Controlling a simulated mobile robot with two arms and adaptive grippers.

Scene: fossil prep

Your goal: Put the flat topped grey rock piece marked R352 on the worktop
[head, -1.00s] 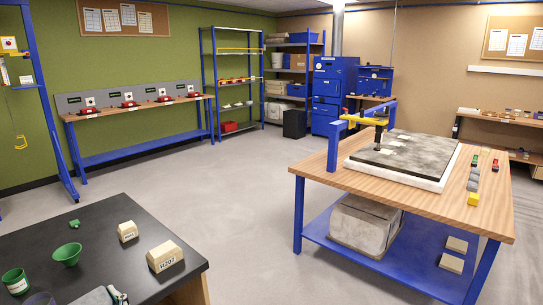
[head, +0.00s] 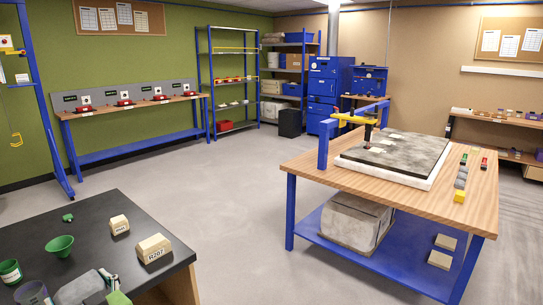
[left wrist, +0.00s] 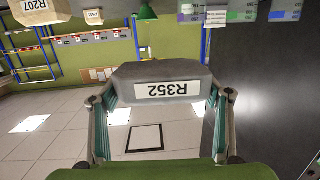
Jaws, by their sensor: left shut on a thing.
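The grey rock piece marked R352 (left wrist: 160,75) is between the fingers of my left gripper (left wrist: 160,100), which is shut on it. Its label shows upside down in the left wrist view. In the head view the grey piece (head: 80,288) and my left gripper (head: 108,284) show at the bottom edge, over the near side of the black worktop (head: 95,225). I cannot tell the exact height of the piece above it. My right gripper is not in view.
On the black worktop are a cream block marked R207 (head: 153,248), a smaller cream block (head: 119,225), a green funnel (head: 60,245) and a green jar (head: 10,271). A wooden table (head: 410,195) with a dark slab (head: 395,155) stands at right. Open floor lies between.

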